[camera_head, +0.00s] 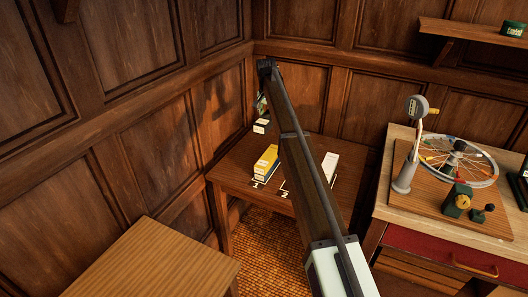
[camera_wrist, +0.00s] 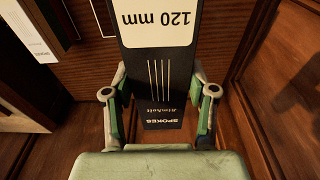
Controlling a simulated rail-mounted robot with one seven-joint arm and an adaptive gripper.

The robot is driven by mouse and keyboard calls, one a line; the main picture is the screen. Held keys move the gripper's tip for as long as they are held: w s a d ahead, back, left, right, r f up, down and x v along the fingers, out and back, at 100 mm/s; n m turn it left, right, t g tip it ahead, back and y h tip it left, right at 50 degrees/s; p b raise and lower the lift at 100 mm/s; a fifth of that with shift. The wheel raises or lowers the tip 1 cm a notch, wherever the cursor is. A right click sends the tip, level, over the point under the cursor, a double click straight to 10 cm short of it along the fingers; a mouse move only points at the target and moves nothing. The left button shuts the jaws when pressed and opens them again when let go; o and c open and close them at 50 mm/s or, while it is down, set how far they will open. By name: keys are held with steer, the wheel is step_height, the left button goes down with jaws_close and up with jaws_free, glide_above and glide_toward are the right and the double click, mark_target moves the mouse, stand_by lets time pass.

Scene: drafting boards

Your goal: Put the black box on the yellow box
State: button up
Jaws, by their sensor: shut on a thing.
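The black box (camera_wrist: 155,65) has a white "120 mm" label and "SPOKES" lettering, upside down in the wrist view. My gripper (camera_wrist: 159,92) is shut on it, with a green-padded finger at each side. In the head view, a small white-and-dark piece near the table's back left looks like the held box (camera_head: 261,127), but it is too small to be sure. My arm hides much of that area. The yellow box (camera_head: 265,161) stands on the small wooden table, in front of that piece and left of my arm. It does not show in the wrist view.
A white box (camera_head: 330,165) stands on the table (camera_head: 232,168) right of my arm; numbered marks lie at the front. Panelled walls (camera_head: 222,105) close in behind and left. A workbench (camera_head: 438,226) with a wheel stand is at right, a wooden top (camera_head: 150,268) at front left.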

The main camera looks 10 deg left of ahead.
mark_target(269, 155)
step_height(269, 155, down, 17)
steer(key=p, duration=0.3)
steer(key=shift+f, duration=0.1)
steer(key=o, duration=1.4)
steer(key=shift+f, duration=0.15)
steer(key=shift+c, duration=0.2)
step_height(269, 155, up, 12)
steer(key=s+b, duration=0.1)
steer(key=b, duration=0.1)
steer(key=shift+s+a, duration=0.15)
steer(key=shift+a, duration=0.1)
